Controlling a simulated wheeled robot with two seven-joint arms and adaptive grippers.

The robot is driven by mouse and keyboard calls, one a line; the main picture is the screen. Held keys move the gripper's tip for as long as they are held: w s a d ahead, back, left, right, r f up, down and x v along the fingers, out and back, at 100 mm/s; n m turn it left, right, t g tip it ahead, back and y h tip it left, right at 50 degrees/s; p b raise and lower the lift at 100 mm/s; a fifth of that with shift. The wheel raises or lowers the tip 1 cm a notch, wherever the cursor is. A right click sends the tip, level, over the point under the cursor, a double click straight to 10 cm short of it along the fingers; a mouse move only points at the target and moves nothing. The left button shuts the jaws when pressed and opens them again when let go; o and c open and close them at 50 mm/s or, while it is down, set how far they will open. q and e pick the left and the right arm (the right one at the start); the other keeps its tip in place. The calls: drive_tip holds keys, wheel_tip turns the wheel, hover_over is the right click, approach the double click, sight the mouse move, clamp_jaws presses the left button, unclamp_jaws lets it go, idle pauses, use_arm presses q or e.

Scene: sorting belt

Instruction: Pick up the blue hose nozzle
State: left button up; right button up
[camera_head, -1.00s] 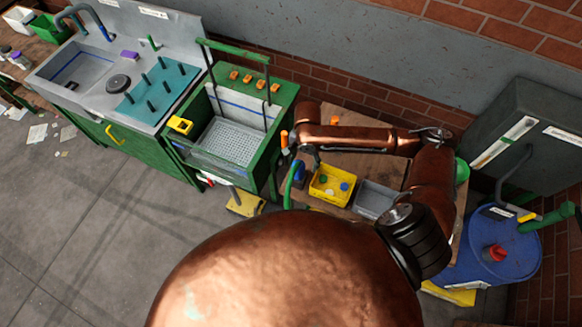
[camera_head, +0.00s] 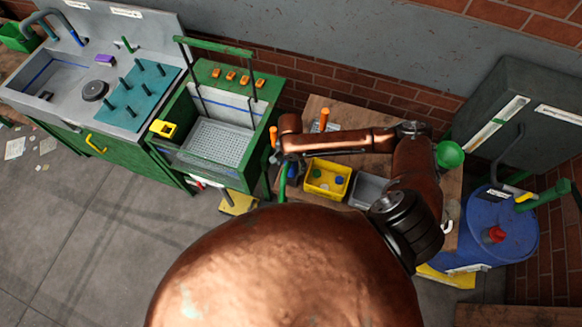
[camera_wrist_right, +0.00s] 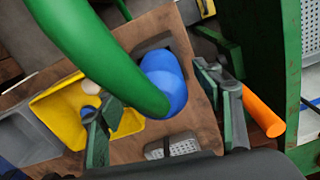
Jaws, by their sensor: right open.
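The blue hose nozzle (camera_wrist_right: 168,82) shows in the right wrist view as a rounded blue shape above the wooden table, partly hidden by a thick green hose (camera_wrist_right: 95,50). In the head view a small bit of blue (camera_head: 292,169) shows beside the green curve at the table's left edge. My right gripper (camera_wrist_right: 165,110) is open, one finger left of the nozzle and one to its right; it is not closed on it. In the head view my right gripper (camera_head: 284,158) hangs at the table's left end, mostly hidden. My left gripper is not in view.
A yellow bin (camera_head: 326,192) with small round items and a grey bin (camera_head: 366,190) stand beside the nozzle. An orange handle (camera_wrist_right: 262,114) is close to the right finger. A green washing station (camera_head: 222,140) stands left; a blue barrel (camera_head: 510,215) stands right.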

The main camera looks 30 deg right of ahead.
drive_tip(key=shift+f, duration=0.35)
drive_tip(key=shift+c, duration=0.4)
drive_tip(key=shift+d, duration=0.1)
drive_tip(key=c, duration=1.3)
